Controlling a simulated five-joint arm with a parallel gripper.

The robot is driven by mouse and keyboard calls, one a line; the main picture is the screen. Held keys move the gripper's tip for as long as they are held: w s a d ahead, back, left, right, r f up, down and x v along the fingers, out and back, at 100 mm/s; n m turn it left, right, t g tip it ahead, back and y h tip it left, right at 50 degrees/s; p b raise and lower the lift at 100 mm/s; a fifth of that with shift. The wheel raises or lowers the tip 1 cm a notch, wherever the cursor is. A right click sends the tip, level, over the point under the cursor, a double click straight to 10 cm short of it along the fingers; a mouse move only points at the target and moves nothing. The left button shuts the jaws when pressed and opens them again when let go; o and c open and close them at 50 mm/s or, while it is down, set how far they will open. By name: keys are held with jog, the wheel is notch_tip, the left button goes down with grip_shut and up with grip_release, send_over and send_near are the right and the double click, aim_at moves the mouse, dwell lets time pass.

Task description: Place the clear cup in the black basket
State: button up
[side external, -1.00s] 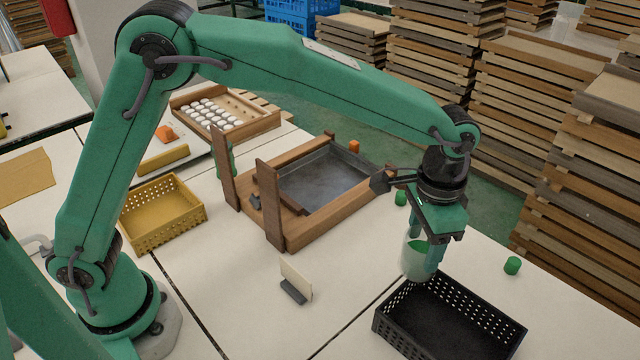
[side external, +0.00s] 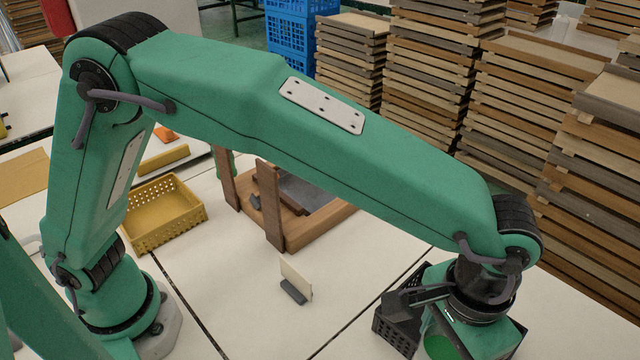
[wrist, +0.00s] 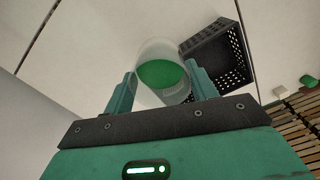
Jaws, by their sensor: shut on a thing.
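My gripper (wrist: 161,90) is shut on the clear cup (wrist: 160,52), with one finger on each side of it. The cup has green contents, which show through its wall. In the side view the cup (side external: 440,345) is mostly hidden by my wrist at the bottom edge. The black basket (wrist: 236,62) has perforated walls and lies just right of the cup in the wrist view, partly overlapped by it. The cup's height over the table cannot be told.
A small card in a grey stand (side external: 294,283) stands on the white table left of the basket. A yellow basket (side external: 165,212) and a wooden frame (side external: 270,215) are farther left. A small green object (wrist: 308,81) lies right of the basket. Stacks of wooden trays (side external: 420,75) stand behind.

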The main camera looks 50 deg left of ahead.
jog(key=w+a+f, duration=0.3)
jog(key=w+f, duration=0.4)
jog(key=w, duration=0.4)
jog(key=shift+w, duration=0.25)
jog(key=shift+f, duration=0.1)
jog(key=shift+f, duration=1.9)
jog(key=shift+f, duration=0.1)
jog(key=o, duration=1.1)
jog(key=shift+c, duration=0.2)
